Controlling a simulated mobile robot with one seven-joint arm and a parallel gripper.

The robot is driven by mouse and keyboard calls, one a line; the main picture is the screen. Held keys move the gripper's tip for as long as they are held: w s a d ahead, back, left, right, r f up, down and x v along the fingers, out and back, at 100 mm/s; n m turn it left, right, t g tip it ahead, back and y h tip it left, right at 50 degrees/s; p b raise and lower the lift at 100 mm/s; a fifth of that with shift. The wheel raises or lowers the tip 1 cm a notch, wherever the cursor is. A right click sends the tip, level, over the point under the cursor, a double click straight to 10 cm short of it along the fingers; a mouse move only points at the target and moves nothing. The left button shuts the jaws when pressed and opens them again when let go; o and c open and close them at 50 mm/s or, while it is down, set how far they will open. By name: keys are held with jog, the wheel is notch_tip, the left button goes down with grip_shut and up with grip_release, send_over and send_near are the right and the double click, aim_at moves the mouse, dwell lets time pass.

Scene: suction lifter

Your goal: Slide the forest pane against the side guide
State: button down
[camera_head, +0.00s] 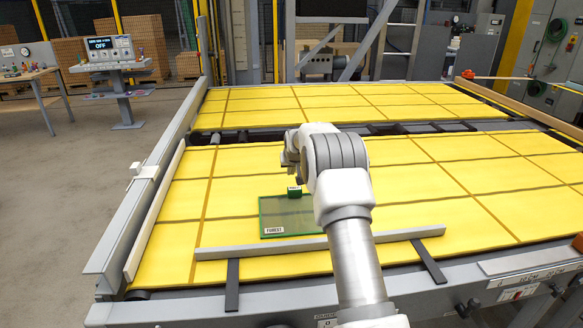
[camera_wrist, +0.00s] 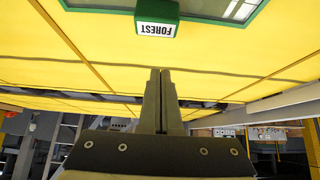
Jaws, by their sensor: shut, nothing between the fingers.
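The forest pane (camera_head: 285,217) is a see-through sheet with a green edge and a "FOREST" label, lying flat on the yellow table. A green block (camera_head: 294,192) with a label stands at its far edge; in the wrist view this block (camera_wrist: 157,20) reads "FOREST". The side guide, seemingly the pale strip (camera_head: 153,213) along the table's left side, is apart from the pane, with bare yellow between. My gripper (camera_wrist: 161,72) is shut and empty, with the block ahead of its tips in the wrist view. In the head view my wrist hides part of the pane's right side.
A grey bar (camera_head: 215,253) lies across the table's front, close to the pane's near edge. A dark gap (camera_head: 250,133) with rollers splits the yellow surface behind. A control stand (camera_head: 111,50) reading "OFF" is at the back left. The yellow surface left of the pane is clear.

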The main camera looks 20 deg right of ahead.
jog(key=p+x, duration=0.1)
jog(key=x, duration=0.4)
jog(key=shift+s+a+f+p, duration=0.1)
jog(key=shift+s+a+p, duration=0.1)
jog(key=shift+s, duration=0.75)
jog(key=shift+s+a+p, duration=0.15)
jog(key=shift+s, duration=0.8)
jog(key=shift+s, duration=0.1)
